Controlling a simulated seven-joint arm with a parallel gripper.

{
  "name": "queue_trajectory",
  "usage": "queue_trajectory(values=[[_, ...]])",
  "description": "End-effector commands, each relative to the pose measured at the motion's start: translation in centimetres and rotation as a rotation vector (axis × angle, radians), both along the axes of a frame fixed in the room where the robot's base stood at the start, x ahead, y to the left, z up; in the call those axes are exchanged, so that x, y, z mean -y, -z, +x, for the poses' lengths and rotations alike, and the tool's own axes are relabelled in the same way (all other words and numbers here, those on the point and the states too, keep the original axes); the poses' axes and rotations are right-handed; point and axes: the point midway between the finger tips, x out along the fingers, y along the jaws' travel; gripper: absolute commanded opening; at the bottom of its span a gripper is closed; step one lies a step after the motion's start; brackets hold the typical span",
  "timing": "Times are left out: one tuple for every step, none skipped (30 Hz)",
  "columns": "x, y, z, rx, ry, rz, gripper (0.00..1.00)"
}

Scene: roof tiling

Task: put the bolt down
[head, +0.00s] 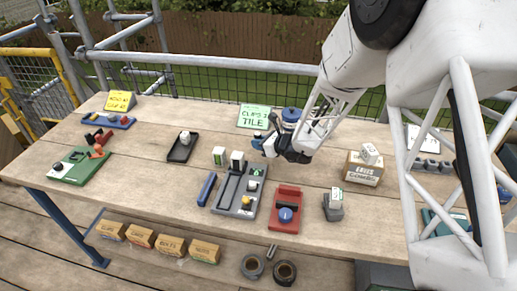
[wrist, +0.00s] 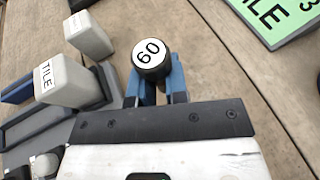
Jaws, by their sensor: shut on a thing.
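In the head view my gripper (head: 270,146) is over the back middle of the table, left of my arm links. The bolt cannot be made out clearly there. Whether its underside touches the table is hidden.
The wooden table (head: 150,190) carries a green "TILE" card (head: 254,116), a grey tray (head: 226,199) with blocks, a red fixture (head: 285,218), a black tray (head: 181,153) and a cardboard box (head: 362,172). Bare planks lie left of the black tray.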

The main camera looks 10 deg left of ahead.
Motion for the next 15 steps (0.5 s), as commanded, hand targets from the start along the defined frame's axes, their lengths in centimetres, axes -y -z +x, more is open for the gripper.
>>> queue_trajectory(values=[[0.0, 0.7, 0.0, -0.002, 0.0, 0.0, 0.0], [0.0, 1.0, 0.0, -0.003, 0.0, -0.001, 0.0], [0.0, 1.5, 0.0, -0.003, 0.0, -0.001, 0.0], [0.0, 1.8, 0.0, -0.003, 0.0, -0.001, 0.0], [0.0, 2.1, 0.0, -0.003, 0.0, -0.001, 0.0], [0.0, 2.4, 0.0, -0.002, -0.001, -0.001, 0.0], [0.0, 2.6, 0.0, 0.0, 0.0, -0.001, 0.0], [0.0, 2.7, 0.0, 0.0, 0.0, -0.001, 0.0], [0.0, 2.8, 0.0, 0.0, 0.0, -0.001, 0.0], [0.0, 2.9, 0.0, 0.0, 0.0, -0.001, 0.0], [0.0, 2.9, 0.0, 0.0, 0.0, -0.001, 0.0], [0.0, 2.9, 0.0, 0.0, 0.0, 0.0, 0.0], [0.0, 2.9, 0.0, 0.0, 0.0, 0.0, 0.0], [0.0, 2.9, 0.0, 0.0, 0.0, -0.001, 0.0], [0.0, 2.9, 0.0, 0.0, 0.0, -0.001, 0.0]])
